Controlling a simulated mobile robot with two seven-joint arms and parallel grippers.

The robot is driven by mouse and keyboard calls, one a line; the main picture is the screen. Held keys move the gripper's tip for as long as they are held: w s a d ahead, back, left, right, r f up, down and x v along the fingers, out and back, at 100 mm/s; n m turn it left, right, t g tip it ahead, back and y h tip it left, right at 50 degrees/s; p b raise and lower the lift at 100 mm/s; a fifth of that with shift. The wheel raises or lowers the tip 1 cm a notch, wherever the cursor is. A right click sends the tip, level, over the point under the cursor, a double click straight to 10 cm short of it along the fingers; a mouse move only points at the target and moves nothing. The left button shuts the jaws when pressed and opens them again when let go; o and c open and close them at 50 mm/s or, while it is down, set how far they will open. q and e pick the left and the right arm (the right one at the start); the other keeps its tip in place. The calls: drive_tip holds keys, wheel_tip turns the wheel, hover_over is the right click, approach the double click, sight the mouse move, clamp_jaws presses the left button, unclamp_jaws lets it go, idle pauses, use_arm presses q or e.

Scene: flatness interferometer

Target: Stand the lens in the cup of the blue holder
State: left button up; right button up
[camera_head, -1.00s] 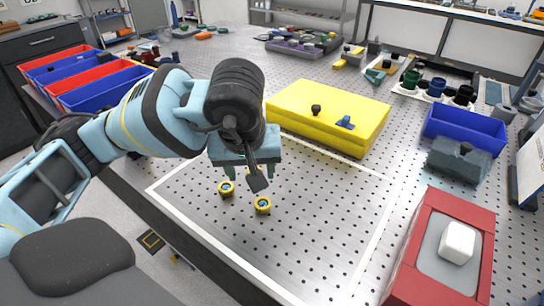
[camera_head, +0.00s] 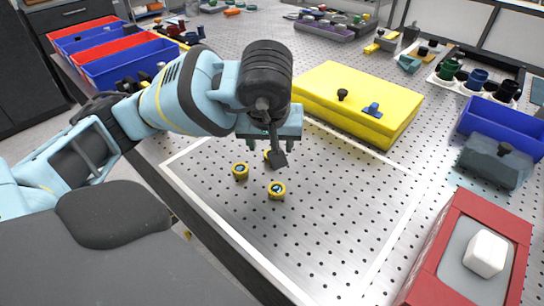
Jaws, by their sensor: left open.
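Small yellow-rimmed round pieces with dark centres stand on the perforated plate: one on the left (camera_head: 240,171), one nearer (camera_head: 277,191), and a third partly hidden behind my left gripper. I cannot tell which, if any, holds the lens. A small blue piece (camera_head: 372,109), possibly the blue holder, sits on the yellow block (camera_head: 345,85); its cup is too small to make out. My left gripper (camera_head: 268,148) is open, pointing down over the plate just behind the two clear yellow-rimmed pieces. It holds nothing that I can see. My right gripper is not in view.
A small black-knobbed piece (camera_head: 342,95) is also on the yellow block. A red-framed tray (camera_head: 450,235) with a white block (camera_head: 486,252) stands at the front right. A blue bin (camera_head: 505,125) and a grey block (camera_head: 495,165) stand right. The plate's front middle is clear.

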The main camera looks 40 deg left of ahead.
use_arm(q)
drive_tip(key=x, duration=0.4)
drive_tip(key=shift+d, duration=0.1)
drive_tip(key=shift+c, duration=0.5)
drive_tip(key=c, duration=1.1)
drive_tip(key=shift+o, duration=0.2)
